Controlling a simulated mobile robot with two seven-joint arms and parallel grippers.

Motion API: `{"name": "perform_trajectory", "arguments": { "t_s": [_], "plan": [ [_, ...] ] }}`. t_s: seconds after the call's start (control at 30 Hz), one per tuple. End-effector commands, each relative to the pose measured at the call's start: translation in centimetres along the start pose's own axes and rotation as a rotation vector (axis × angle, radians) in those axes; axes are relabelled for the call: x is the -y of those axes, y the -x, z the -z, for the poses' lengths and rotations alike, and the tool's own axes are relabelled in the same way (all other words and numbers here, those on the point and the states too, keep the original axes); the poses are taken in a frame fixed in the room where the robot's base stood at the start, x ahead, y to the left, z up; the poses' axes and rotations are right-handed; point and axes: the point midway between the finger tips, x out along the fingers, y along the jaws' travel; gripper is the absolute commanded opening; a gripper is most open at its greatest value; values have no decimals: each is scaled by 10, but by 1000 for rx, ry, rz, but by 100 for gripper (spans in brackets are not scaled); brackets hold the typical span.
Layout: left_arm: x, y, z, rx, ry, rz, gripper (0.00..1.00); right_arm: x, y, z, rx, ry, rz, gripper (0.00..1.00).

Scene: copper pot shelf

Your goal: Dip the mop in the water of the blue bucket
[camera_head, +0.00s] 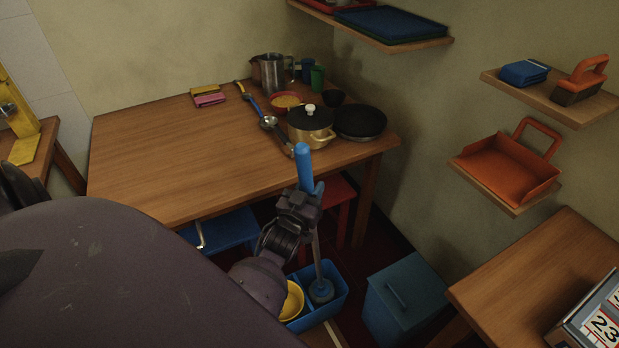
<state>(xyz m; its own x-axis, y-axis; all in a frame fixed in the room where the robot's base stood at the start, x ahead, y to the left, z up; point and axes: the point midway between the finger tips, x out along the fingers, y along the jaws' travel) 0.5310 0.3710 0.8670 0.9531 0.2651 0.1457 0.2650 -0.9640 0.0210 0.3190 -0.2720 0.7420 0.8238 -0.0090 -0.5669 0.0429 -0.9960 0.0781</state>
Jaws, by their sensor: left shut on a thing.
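My left gripper (306,193) is shut on the mop, just below the blue top of its handle (303,165). The grey shaft runs down, nearly upright, from the gripper. The mop's blue-grey head (321,291) is at the lower end, within the outline of the blue bucket (338,299). The bucket stands low, in front of the table. I cannot make out the water or tell whether the head touches it. My arm hides part of the bucket's left side. My right gripper is not in view.
A wooden table (150,160) holds a lidded pot (310,130), a black pan (361,121) and jugs at its far right. A yellow container (292,301) is at the bucket's left. A blue-grey bin (405,295) and a red stool (338,190) stand close by.

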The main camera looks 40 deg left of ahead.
Motion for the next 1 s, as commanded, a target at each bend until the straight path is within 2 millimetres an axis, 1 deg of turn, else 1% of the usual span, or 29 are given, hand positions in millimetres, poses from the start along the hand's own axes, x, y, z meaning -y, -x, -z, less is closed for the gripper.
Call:
{"name": "perform_trajectory", "arguments": {
  "t_s": [0.03, 0.4, 0.77, 1.0],
  "plan": [
    [0, -2, 8, -7, 1, -1, 0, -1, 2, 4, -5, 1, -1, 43],
    [-1, -4, 27, -7, 1, -1, 0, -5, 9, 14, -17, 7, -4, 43],
    [-1, -7, 46, -8, 1, -1, 0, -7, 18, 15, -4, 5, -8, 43],
    [-2, -9, 59, -7, 1, -1, 0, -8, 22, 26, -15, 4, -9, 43]
  ]
}}
